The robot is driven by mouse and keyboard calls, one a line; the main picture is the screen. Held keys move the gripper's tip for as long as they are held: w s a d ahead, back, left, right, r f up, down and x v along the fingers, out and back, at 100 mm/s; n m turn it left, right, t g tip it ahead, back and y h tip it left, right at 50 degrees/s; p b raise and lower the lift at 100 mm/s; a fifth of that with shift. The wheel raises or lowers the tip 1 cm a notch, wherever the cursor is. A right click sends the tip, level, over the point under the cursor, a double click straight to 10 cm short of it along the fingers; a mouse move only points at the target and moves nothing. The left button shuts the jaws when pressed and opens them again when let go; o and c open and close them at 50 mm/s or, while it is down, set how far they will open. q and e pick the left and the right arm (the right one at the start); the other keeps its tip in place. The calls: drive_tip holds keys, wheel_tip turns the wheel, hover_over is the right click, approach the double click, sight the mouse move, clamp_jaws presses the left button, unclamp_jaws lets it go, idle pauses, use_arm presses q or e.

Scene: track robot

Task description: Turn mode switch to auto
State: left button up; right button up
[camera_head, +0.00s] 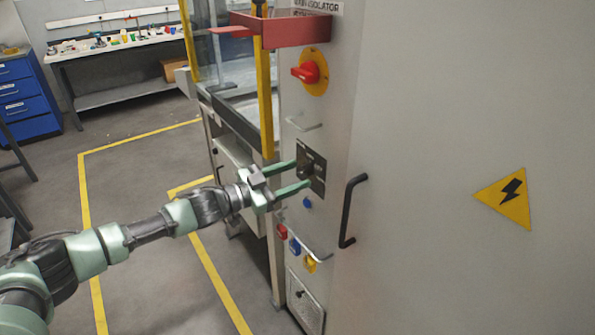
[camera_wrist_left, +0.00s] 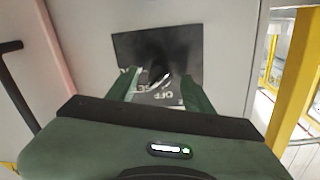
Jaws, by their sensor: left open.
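The mode switch is a dark knob (camera_head: 306,169) on a black plate (camera_head: 319,183) with white lettering, set on the narrow face of the grey cabinet. In the left wrist view the plate (camera_wrist_left: 191,48) shows ahead with the dark, blurred knob (camera_wrist_left: 157,70) at its middle; part of the lettering reads "OFF". My left gripper (camera_head: 302,174) is open, its two green fingers reaching to the plate on either side of the knob. The same gripper (camera_wrist_left: 159,82) shows in the left wrist view. Whether the fingers touch the knob I cannot tell. My right gripper is out of view.
A red rotary isolator (camera_head: 306,72) on a yellow disc sits above the plate, under a red bracket (camera_head: 290,30). A black door handle (camera_head: 350,211) stands out to the right. Coloured connectors (camera_head: 295,245) are below. A yellow post (camera_head: 264,95) is close on the left.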

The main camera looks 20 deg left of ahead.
use_arm(q)
drive_tip(key=shift+w+d, duration=0.25)
drive_tip(key=shift+w, duration=0.15)
drive_tip(key=shift+w+d, duration=0.1)
clamp_jaws()
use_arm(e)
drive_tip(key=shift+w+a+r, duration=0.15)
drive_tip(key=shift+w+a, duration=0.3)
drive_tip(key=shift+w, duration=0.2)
